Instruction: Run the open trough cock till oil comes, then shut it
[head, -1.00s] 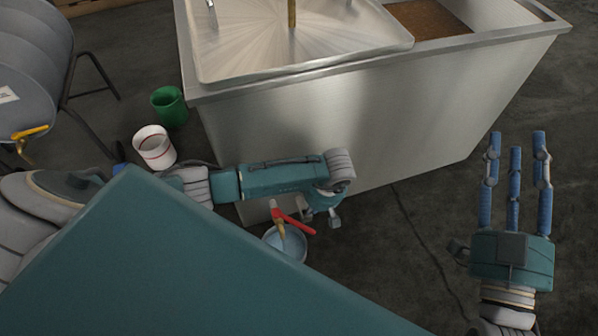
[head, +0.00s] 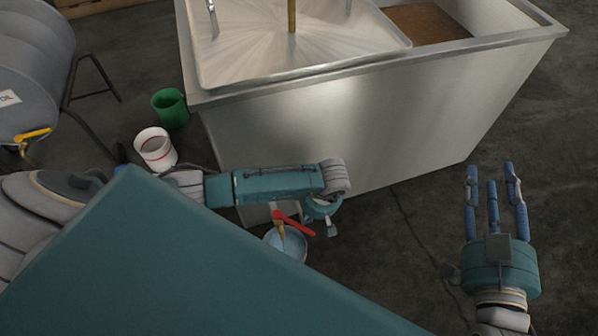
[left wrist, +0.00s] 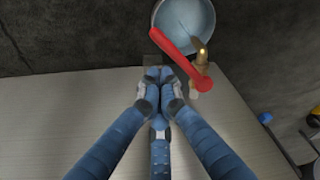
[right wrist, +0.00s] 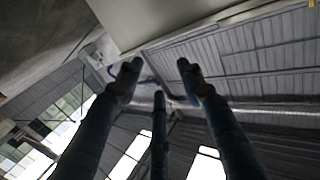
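The trough cock is a brass spout (head: 283,231) with a red lever (head: 296,223) low at the steel trough's (head: 330,130) front side. A bluish bowl (head: 291,246) stands under it; a thin dark streak shows between spout and bowl in the left wrist view (left wrist: 182,30), and I cannot tell if it is liquid. The lever (left wrist: 178,58) lies slanted to the spout. My left gripper (head: 326,219) is beside the lever; in the left wrist view its fingertips (left wrist: 160,76) are together, close to the lever with nothing between them. My right gripper (head: 494,175) is open and empty.
A white bucket with a red band (head: 154,148) and a green bucket (head: 170,108) stand on the floor at left. A grey drum (head: 35,80) with a yellow-handled tap (head: 32,135) lies on a stand at far left. The floor at right is clear.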

